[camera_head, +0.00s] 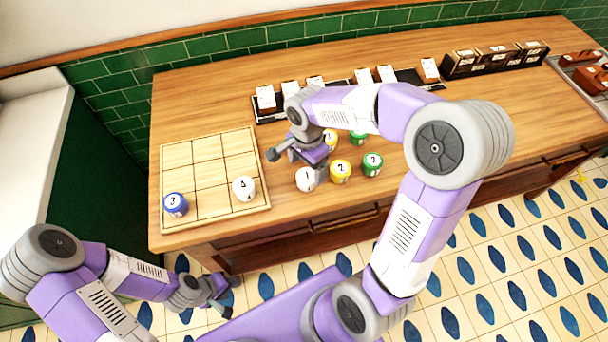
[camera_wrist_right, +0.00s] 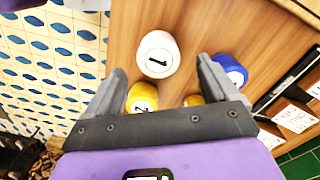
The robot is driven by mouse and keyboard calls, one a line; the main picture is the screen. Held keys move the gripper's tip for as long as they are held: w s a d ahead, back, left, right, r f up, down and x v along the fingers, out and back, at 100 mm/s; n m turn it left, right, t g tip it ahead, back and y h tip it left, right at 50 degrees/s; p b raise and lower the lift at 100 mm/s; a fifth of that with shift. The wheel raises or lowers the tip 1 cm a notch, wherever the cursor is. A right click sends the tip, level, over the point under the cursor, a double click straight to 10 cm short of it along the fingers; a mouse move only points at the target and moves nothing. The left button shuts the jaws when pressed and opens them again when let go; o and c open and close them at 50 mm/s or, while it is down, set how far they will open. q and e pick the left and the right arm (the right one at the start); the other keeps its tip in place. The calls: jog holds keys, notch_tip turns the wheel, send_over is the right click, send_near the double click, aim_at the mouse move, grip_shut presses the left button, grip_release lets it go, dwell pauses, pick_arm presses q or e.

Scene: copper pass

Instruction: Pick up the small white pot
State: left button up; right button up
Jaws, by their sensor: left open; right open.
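A white pot marked 1 (camera_head: 306,180) stands upright on the wooden counter, at the near left of the pot cluster. In the right wrist view the white pot (camera_wrist_right: 157,53) lies between and just beyond the fingertips, apart from them. My right gripper (camera_head: 295,163) is open and empty, above and beside this pot. Another white pot (camera_head: 243,189), of similar size, stands on the gridded wooden board (camera_head: 222,140). My left gripper (camera_head: 220,291) is open and empty, low at the left over the tiled floor.
Yellow pots (camera_head: 340,171) and green pots (camera_head: 372,164) stand close right of the white pot. A blue pot (camera_wrist_right: 230,70) shows beside the right finger. Another blue pot (camera_head: 175,204) is on the board. Labelled blocks on dark trays (camera_head: 405,78) line the back.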

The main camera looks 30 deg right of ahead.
aim_at(307, 175)
notch_tip(307, 175, down, 5)
jog(key=shift+s+f+b, duration=0.1)
jog(key=shift+s+b, duration=0.05)
jog(key=shift+b, duration=0.5)
jog(key=c, duration=1.2)
